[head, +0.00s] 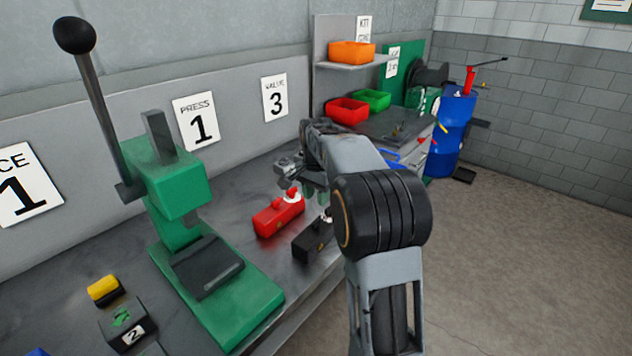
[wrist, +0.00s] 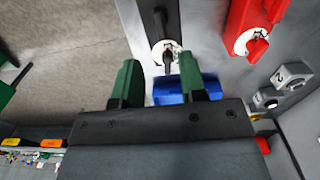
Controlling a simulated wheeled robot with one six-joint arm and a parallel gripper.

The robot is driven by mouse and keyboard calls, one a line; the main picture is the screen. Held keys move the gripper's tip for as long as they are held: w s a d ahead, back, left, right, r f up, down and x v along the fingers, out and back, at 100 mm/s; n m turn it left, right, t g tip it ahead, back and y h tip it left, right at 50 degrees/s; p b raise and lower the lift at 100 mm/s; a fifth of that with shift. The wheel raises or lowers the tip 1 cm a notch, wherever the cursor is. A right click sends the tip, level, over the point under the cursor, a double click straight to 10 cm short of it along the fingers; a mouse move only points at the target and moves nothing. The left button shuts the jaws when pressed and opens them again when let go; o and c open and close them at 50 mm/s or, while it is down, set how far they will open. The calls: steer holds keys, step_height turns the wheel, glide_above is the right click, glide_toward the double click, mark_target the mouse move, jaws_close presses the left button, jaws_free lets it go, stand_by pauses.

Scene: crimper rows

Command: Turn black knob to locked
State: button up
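The black box (head: 315,240) stands on the grey bench near its front edge, partly behind my arm in the head view. In the wrist view the black box (wrist: 158,18) has a pale round plate with a small black knob (wrist: 167,59) on it. My gripper (wrist: 159,65) has its two green fingers spread apart, with the knob lying between the fingertips in the picture. I see no contact with it. In the head view my gripper is mostly hidden by my arm. Whether the knob stands at locked cannot be read.
A red box (head: 279,215) with a red knob (wrist: 257,48) stands close beside the black box. A blue block (wrist: 204,84) lies beyond the fingers. A green press (head: 180,190) stands left on the bench.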

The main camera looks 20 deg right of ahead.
steer(key=shift+r, duration=2.45)
steer(key=s+a+f+n+t, duration=0.1)
steer(key=s+a+f+n, duration=0.1)
steer(key=s, duration=0.5)
steer(key=s+a+f+n+t, duration=0.1)
steer(key=s+a+f+n, duration=0.1)
steer(key=s+a+n, duration=0.3)
steer(key=s+a+f+n+t, duration=0.2)
steer(key=s+n, duration=0.3)
steer(key=s, duration=0.5)
steer(key=shift+a+f, duration=0.4)
steer(key=shift+a, duration=0.35)
steer(key=shift+s, duration=0.1)
